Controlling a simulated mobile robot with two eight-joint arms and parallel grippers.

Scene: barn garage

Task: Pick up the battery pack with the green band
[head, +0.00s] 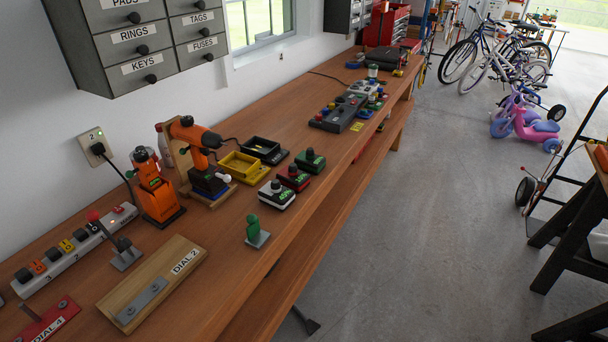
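Three small battery packs stand in a slanting row near the front edge of the wooden workbench (231,276). The farthest is dark with green on it (311,162), the middle one is red and dark (293,178), and the nearest is white and dark (276,196). Each has a dark knob-like top and a small label that I cannot read surely. The green one stands clear, with nothing on top of it. Neither of my grippers is in view.
A yellow tray (233,171) and a black tray (275,156) lie behind the packs. A green-knobbed piece (256,229) stands nearer. A dark control box (336,121) lies farther along. The floor (420,230) in front is clear.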

